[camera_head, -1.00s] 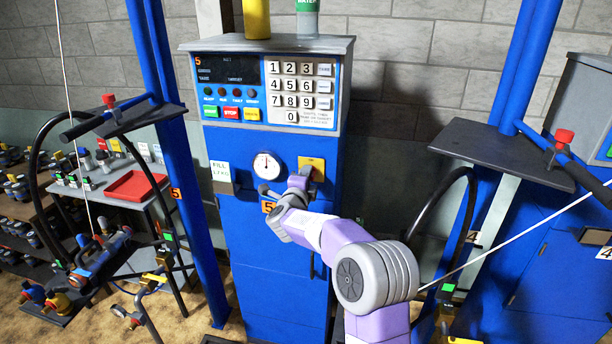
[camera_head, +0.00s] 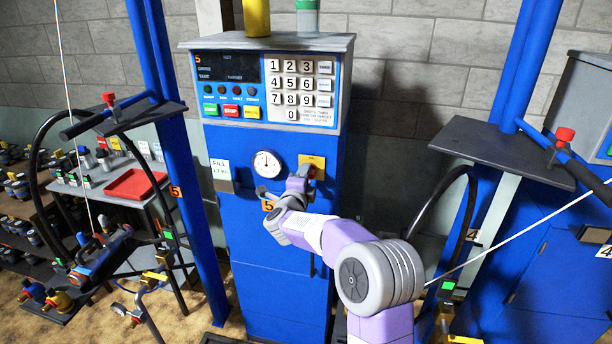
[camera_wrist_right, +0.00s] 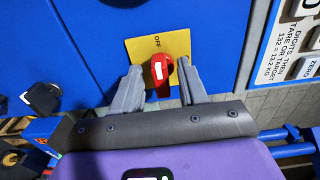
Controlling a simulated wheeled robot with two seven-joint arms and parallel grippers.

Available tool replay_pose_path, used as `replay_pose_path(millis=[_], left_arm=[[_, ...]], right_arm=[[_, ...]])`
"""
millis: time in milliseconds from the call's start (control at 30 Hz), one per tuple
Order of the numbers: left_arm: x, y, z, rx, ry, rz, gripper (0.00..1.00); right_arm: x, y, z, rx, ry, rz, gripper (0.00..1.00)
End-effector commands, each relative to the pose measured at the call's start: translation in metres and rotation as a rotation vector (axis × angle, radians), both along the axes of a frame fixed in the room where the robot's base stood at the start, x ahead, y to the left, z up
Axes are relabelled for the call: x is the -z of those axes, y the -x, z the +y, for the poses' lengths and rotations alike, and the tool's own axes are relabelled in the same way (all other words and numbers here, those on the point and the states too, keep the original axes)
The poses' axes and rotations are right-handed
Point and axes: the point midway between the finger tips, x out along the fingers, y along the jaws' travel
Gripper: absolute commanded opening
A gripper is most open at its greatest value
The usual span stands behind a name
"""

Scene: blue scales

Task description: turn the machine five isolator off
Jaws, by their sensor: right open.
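The machine five isolator is a red knob (camera_wrist_right: 163,72) with a white mark, on a yellow plate (camera_wrist_right: 140,48) lettered OFF. In the head view the plate (camera_head: 319,161) is on the blue cabinet front, right of the round gauge; my gripper partly covers it. My right gripper (camera_wrist_right: 159,68) is open, with one finger on each side of the knob. A gap shows at the left finger; the right finger is very close, and I cannot tell whether it touches. My right gripper (camera_head: 298,180) is at the cabinet front in the head view. My left gripper is not in view.
The cabinet carries a keypad (camera_head: 302,87), a display and a gauge (camera_head: 267,164). A small black knob (camera_wrist_right: 42,97) shows left in the wrist view. Blue posts (camera_head: 180,190) and hoses stand on both sides. A red tray (camera_head: 136,184) sits on a side table.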

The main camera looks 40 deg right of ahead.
Motion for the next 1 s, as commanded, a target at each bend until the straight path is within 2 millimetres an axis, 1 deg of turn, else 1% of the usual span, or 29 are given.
replay_pose_path(millis=[33,200,300,400,533,1000], left_arm=[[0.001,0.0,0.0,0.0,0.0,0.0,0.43],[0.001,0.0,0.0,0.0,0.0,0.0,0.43],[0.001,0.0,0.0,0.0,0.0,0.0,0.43],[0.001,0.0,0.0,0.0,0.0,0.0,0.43],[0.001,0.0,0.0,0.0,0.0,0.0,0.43],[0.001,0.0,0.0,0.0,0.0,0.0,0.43]], right_arm=[[0.0,0.005,0.007,-0.003,-0.001,0.0,0.43],[-0.001,0.022,0.028,-0.003,-0.001,-0.001,0.43],[0.0,0.03,0.038,-0.003,-0.001,-0.001,0.43],[0.0,0.035,0.044,-0.001,0.0,0.0,0.43],[0.0,0.038,0.047,0.001,0.0,0.0,0.43],[0.0,0.038,0.047,0.0,0.001,0.001,0.43]])
